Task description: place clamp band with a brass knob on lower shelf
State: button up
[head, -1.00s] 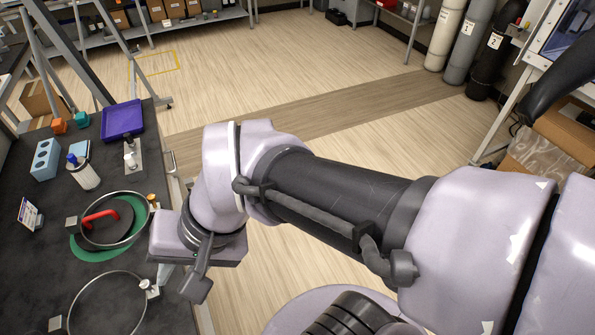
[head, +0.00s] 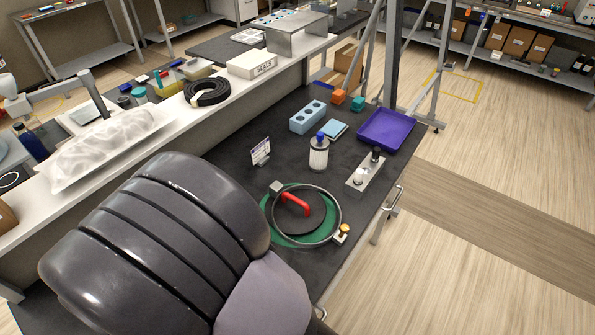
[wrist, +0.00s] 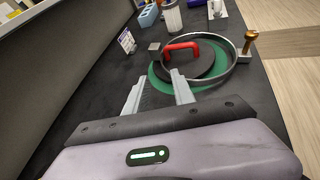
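The clamp band is a thin metal ring (head: 339,205) with a brass knob (head: 344,229) at its front right. It lies on a green mat (head: 283,236) on the dark bench, around a dark disc (head: 290,222) with a red handle (head: 304,203). In the wrist view the knob (wrist: 250,38) stands at the ring's right, beyond my right finger. My gripper (wrist: 158,78) is open and empty, its fingers apart, on the near side of the ring. In the head view my arm hides the gripper. I cannot tell which surface is the lower shelf.
A jar (head: 318,155), small sign (head: 261,152), metal fixture (head: 365,175), blue block (head: 307,117) and purple tray (head: 388,131) stand beyond the ring. A raised white shelf (head: 185,125) runs along the bench's left. Open floor (head: 470,160) lies right.

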jog(key=b, duration=0.3)
send_near(274, 203)
jog(key=x, duration=0.4)
jog(key=shift+r, duration=0.3)
jog(key=x, duration=0.2)
jog(key=b+x, duration=0.1)
jog(key=x, duration=0.1)
jog(key=shift+w+f, duration=0.25)
jog(key=shift+f, duration=0.2)
jog(key=shift+w+d, duration=0.15)
jog(key=shift+w, duration=0.2)
grip_shut()
